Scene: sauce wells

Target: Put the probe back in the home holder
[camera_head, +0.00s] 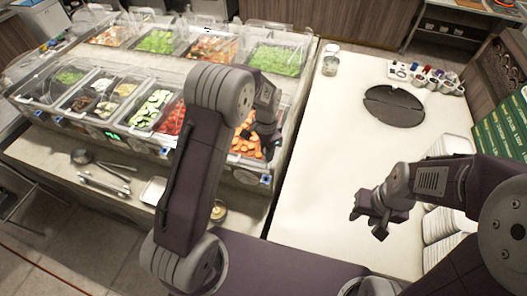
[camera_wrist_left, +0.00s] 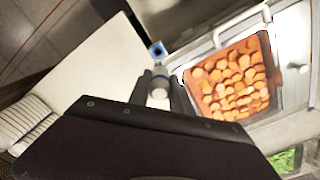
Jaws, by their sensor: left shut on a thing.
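My left gripper (camera_head: 268,143) is low beside the carrot well at the right end of the sauce counter. In the left wrist view its fingers (camera_wrist_left: 160,96) are shut on the probe (camera_wrist_left: 159,88), a pale grey rounded piece. A blue square holder (camera_wrist_left: 157,50) with a dark centre shows just beyond the probe. I cannot tell whether the probe touches it. In the head view a blue holder (camera_head: 265,180) sits on the counter front below the carrots, and the probe is hidden by my gripper. My right gripper (camera_head: 369,222) is open and empty above the white table.
The carrot well (camera_wrist_left: 229,79) lies right of the probe in the wrist view. More blue holders (camera_head: 164,152) line the counter front. The white table (camera_head: 315,165) holds a dark round plate (camera_head: 394,106), small cups and stacked white dishes (camera_head: 438,224).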

